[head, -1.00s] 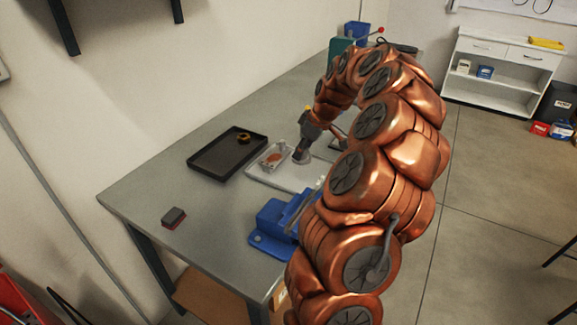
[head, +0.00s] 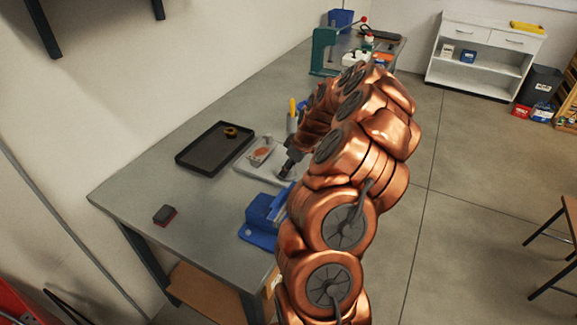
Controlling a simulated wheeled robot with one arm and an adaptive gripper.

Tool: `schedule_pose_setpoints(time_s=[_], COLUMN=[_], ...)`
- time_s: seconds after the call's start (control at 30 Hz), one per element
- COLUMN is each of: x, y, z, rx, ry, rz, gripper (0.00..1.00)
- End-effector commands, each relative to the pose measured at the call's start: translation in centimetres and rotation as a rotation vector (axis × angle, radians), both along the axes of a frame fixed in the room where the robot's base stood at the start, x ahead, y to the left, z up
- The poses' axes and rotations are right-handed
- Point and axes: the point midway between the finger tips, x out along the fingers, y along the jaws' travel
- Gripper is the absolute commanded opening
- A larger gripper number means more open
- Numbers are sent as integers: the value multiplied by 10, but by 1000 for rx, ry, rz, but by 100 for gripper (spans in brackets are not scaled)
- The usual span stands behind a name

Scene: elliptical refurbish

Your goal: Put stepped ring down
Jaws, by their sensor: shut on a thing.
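My gripper (head: 286,171) is at the end of the copper-coloured arm, over the right part of a pale tray (head: 248,178) on the bench. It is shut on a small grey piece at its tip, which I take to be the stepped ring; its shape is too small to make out. I cannot tell whether the piece touches the tray. A small clear container (head: 262,152) with an orange-brown round thing stands on the tray's left part.
A black tray (head: 196,163) holding a small brass ring-like part (head: 231,132) lies to the left. A blue vise (head: 262,215) stands in front. A dark block with red (head: 165,215) lies at the near left. The grey bench (head: 150,190) is clear between them.

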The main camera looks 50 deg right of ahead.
Motion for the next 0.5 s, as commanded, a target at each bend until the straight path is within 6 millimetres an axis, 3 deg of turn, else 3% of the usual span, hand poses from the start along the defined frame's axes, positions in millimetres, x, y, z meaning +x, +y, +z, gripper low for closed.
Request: schedule_pose_setpoints(time_s=[0.23, 0.27, 0.5], x=[0, 0, 0], y=[0, 0, 0], z=[-4, -3, -2], rx=[-1, -1, -1], ry=[-1, 0, 0], rz=[0, 0, 0], gripper=[0, 42, 65])
